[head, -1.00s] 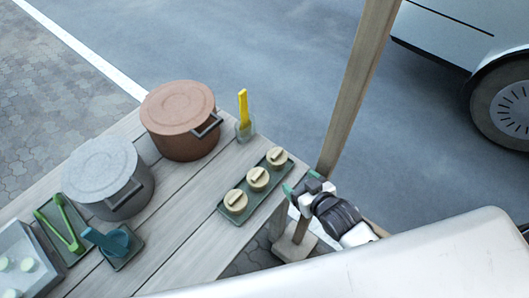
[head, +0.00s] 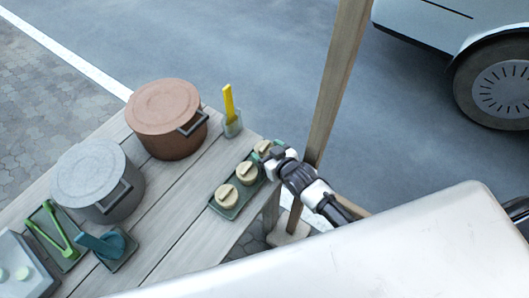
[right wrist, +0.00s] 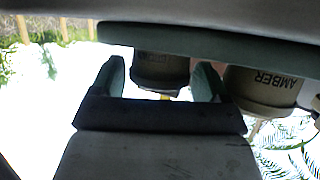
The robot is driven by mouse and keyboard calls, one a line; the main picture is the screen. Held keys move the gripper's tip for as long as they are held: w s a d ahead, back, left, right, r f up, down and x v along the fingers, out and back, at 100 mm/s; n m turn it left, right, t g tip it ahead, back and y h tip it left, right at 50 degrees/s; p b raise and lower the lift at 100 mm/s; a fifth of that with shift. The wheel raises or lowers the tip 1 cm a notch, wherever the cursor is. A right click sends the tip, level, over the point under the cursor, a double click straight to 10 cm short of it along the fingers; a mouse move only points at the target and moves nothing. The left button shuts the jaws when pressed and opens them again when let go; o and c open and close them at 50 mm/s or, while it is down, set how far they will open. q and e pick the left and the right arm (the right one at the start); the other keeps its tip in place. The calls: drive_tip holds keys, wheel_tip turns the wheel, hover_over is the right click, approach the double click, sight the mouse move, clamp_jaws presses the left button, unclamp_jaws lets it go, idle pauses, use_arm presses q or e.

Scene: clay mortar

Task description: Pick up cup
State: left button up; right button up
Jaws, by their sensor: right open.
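Three round beige lidded cups stand in a row on a dark green tray (head: 217,209) near the table's right edge. The far cup (head: 263,147), nearest my right gripper (head: 268,155), is partly covered by it. The middle cup (head: 247,172) and near cup (head: 227,196) are clear. In the right wrist view, which looks upside down, the open fingers of my right gripper (right wrist: 160,88) stand on either side of a cup (right wrist: 160,68), with no visible grip on it. A second cup (right wrist: 262,90), lettered AMBER, is just outside the right finger. My left gripper is out of view.
A brown lidded pot (head: 168,120) and a grey lidded pot (head: 98,182) stand left of the tray. A clear holder with a yellow-handled tool (head: 229,105) is behind it. A wooden post (head: 335,80) rises close to my right arm. Green tongs (head: 50,228) lie farther left.

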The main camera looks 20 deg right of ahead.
drive_tip(key=shift+c, duration=0.4)
drive_tip(key=c, duration=0.6)
drive_tip(key=shift+o, duration=0.2)
drive_tip(key=shift+r, duration=0.1)
